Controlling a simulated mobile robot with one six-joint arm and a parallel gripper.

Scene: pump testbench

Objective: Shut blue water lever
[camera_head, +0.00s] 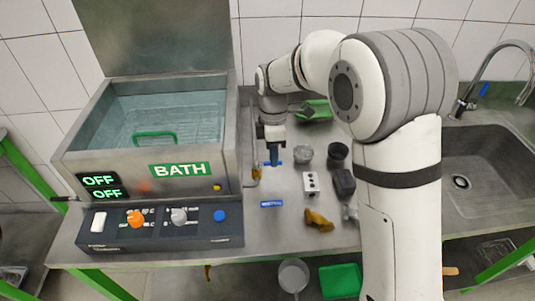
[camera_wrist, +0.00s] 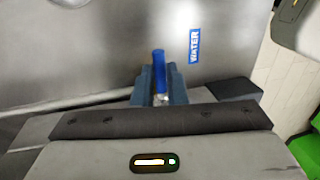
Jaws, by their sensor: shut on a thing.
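The blue water lever (camera_wrist: 158,70) shows in the wrist view as a short blue bar standing up between my fingers. My gripper (camera_wrist: 160,85) is shut on it, with one dark blue finger on each side. A blue label reading WATER (camera_wrist: 195,46) is on the metal surface beside the lever. In the head view my gripper (camera_head: 274,155) points down at the worktop just right of the bath. Only a little blue shows around the fingertips there. The lever's base is mostly hidden by the gripper.
The steel bath (camera_head: 230,155) with its control panel stands to the left. Right of my gripper are a grey cup (camera_head: 304,153), a dark cup (camera_head: 338,154), a metal block (camera_head: 311,183) and a yellow-brown part (camera_head: 318,221). A sink (camera_head: 485,165) is at the far right.

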